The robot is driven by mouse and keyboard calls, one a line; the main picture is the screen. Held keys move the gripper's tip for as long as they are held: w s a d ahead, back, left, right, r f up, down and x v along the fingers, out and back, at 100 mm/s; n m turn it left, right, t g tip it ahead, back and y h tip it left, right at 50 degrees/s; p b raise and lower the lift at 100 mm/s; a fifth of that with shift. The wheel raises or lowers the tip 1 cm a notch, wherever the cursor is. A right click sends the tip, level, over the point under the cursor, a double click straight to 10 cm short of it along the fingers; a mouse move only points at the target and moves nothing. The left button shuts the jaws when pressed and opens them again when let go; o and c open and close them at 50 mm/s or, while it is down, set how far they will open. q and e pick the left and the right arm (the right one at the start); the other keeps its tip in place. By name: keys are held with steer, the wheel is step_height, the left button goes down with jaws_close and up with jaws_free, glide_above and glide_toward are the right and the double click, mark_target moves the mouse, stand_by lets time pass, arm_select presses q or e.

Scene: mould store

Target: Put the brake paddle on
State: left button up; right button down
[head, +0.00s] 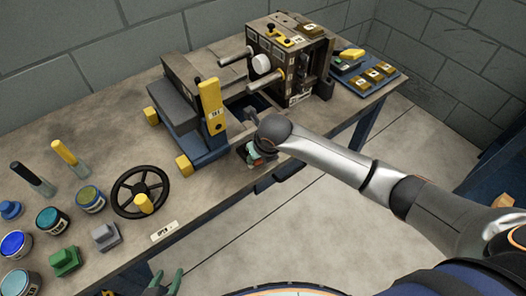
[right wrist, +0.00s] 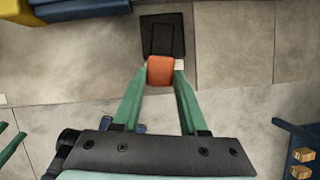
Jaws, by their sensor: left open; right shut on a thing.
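The brake paddle appears to be the orange-red block (right wrist: 161,70) in the right wrist view, in front of a dark plate (right wrist: 163,22). My right gripper (right wrist: 161,76) is shut on it, with one green finger on each side. In the head view my right gripper (head: 257,155) is at the bench's front edge, below the machine, and my wrist hides most of the paddle. My left gripper (head: 165,285) shows only in part at the bottom edge of the head view, open and away from the bench things. I cannot tell the paddle's exact setting.
A yellow upright lever (head: 211,105) with a label stands on the blue-based machine. A black handwheel (head: 118,195) with a yellow knob lies left of it. Several pots and blocks crowd the bench's left. A blue tray (head: 391,86) is at the far right end. The floor (head: 330,215) in front is clear.

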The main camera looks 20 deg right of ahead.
steer(key=a+m, duration=0.1)
steer(key=m, duration=0.1)
steer(key=a+m+h+b, duration=0.1)
steer(key=m, duration=0.1)
steer(key=shift+a+h, duration=0.15)
steer(key=shift+h, duration=0.15)
steer(key=shift+w+a+m, duration=0.1)
steer(key=shift+a+m, duration=0.15)
steer(key=shift+m, duration=0.35)
arm_select(q)
steer(key=shift+w+d+f+b, duration=0.25)
steer(key=shift+d+f+b, duration=0.15)
steer(key=shift+d, duration=0.3)
arm_select(e)
steer(key=shift+a+m+h, duration=0.25)
steer(key=shift+m+h, duration=0.15)
steer(key=shift+m, duration=0.1)
arm_select(q)
steer(key=shift+a, duration=0.1)
arm_select(e)
steer(key=shift+c, duration=2.2)
jaws_free()
arm_select(q)
steer(key=shift+a+f, duration=0.1)
steer(key=shift+f, duration=0.05)
arm_select(e)
steer(key=shift+r, duration=0.15)
